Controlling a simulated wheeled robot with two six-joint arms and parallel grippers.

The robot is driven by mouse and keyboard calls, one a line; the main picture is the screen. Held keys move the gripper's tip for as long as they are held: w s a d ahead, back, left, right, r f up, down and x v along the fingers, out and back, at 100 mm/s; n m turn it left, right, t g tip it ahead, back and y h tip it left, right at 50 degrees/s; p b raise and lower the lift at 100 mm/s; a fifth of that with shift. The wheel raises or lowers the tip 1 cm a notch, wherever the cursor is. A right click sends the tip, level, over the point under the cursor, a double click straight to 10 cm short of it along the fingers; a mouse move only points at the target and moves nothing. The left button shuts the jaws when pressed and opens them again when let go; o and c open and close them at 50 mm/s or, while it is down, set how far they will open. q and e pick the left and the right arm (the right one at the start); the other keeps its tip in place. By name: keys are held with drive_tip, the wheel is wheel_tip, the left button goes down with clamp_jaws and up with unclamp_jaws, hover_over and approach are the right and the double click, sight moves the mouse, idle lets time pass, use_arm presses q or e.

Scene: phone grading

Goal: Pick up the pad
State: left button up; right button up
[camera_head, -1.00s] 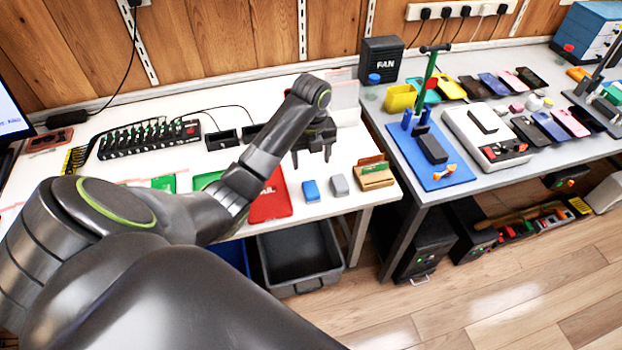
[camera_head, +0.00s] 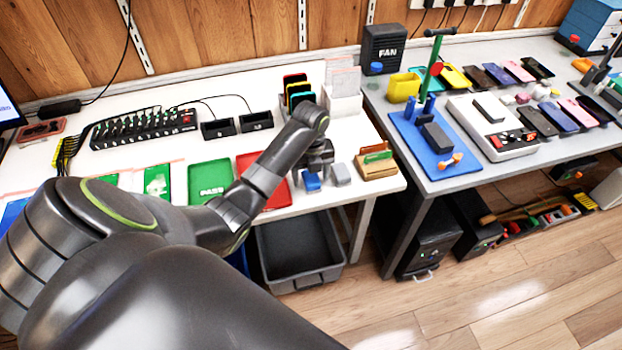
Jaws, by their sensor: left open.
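A small blue block (camera_head: 311,184), which may be the pad, lies near the front edge of the white table. A similar grey block (camera_head: 341,175) lies just to its right; I cannot tell from looks alone which one is called the pad. My left gripper (camera_head: 314,170) points down right at the blue block, with its fingers open around or just above it. The fingers partly hide the blue block, and contact is too small to tell. My right gripper is not in view.
A wooden holder with a green card (camera_head: 377,162) stands right of the blocks. A red tray (camera_head: 277,196) and a green tray (camera_head: 209,180) lie to the left. A grey bin (camera_head: 300,262) stands below the table edge. Coloured upright slots (camera_head: 297,91) stand behind.

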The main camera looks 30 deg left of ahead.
sight(311, 176)
use_arm(q)
drive_tip(key=shift+f, duration=0.1)
drive_tip(key=shift+c, duration=0.3)
drive_tip(key=c, duration=1)
wheel_tip(311, 176, up, 6)
drive_tip(key=shift+w+f, duration=0.1)
drive_tip(key=shift+f, duration=0.1)
wheel_tip(311, 176, up, 3)
drive_tip(key=shift+f+p, duration=0.15)
drive_tip(key=shift+p, duration=0.75)
drive_tip(key=shift+r+p, duration=0.9)
drive_tip(key=shift+p, duration=0.05)
drive_tip(key=o, duration=0.5)
drive_tip(key=shift+c, duration=0.2)
drive_tip(key=c, duration=0.4)
